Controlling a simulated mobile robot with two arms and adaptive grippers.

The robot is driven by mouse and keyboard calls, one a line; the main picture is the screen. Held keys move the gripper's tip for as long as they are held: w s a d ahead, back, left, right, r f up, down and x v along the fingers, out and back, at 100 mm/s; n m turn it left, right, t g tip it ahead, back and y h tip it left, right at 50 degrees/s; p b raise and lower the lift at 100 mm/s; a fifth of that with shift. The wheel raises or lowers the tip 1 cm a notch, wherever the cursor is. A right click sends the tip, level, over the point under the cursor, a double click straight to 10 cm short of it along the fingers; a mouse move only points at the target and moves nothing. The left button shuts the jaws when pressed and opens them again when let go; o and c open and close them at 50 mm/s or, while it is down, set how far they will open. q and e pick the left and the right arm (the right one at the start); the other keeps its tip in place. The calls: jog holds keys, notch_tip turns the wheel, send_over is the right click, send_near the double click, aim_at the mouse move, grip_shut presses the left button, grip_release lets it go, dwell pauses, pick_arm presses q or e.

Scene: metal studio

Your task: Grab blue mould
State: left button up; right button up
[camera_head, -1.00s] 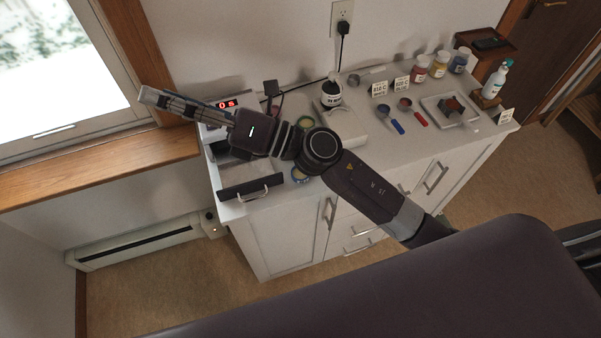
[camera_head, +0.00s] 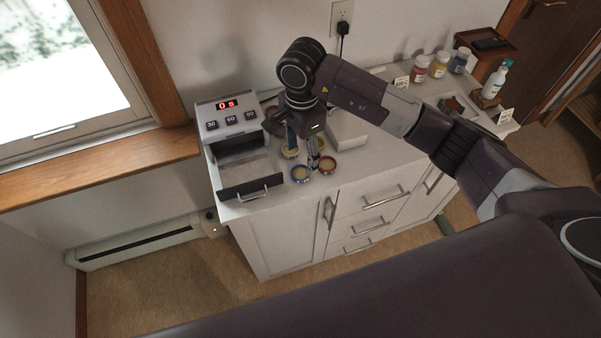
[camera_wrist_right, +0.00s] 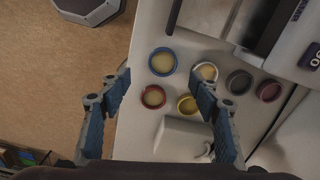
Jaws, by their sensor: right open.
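The blue mould (camera_head: 300,174) is a small round blue-rimmed dish with a pale yellowish filling. It sits on the white cabinet top (camera_head: 240,208) near its front edge, right of the open drawer. It also shows in the wrist view (camera_wrist_right: 162,61), just beyond the line between the fingertips. My right gripper (camera_head: 302,157) points down over the group of moulds, open and empty, behind the blue mould in the head view. Its two spread fingers also show in the wrist view (camera_wrist_right: 161,82). My left gripper is not in view.
A red mould (camera_head: 327,165) sits right of the blue one. Yellow (camera_wrist_right: 187,105), white (camera_wrist_right: 207,71), grey (camera_wrist_right: 239,82) and dark red (camera_wrist_right: 269,91) moulds are close by. The heater (camera_head: 226,116) with its open drawer (camera_head: 251,188) stands left. Jars (camera_head: 439,64) stand at the back right.

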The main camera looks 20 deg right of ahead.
aim_at(300, 175)
jog(key=f+p, duration=0.1)
jog(key=f, duration=0.2)
jog(key=f+p, duration=0.2)
jog(key=f, duration=0.2)
jog(key=shift+w+a, duration=0.15)
jog(key=shift+a, duration=0.05)
jog(key=shift+f, duration=0.25)
jog(key=shift+c, duration=0.6)
jog(key=c, duration=0.9)
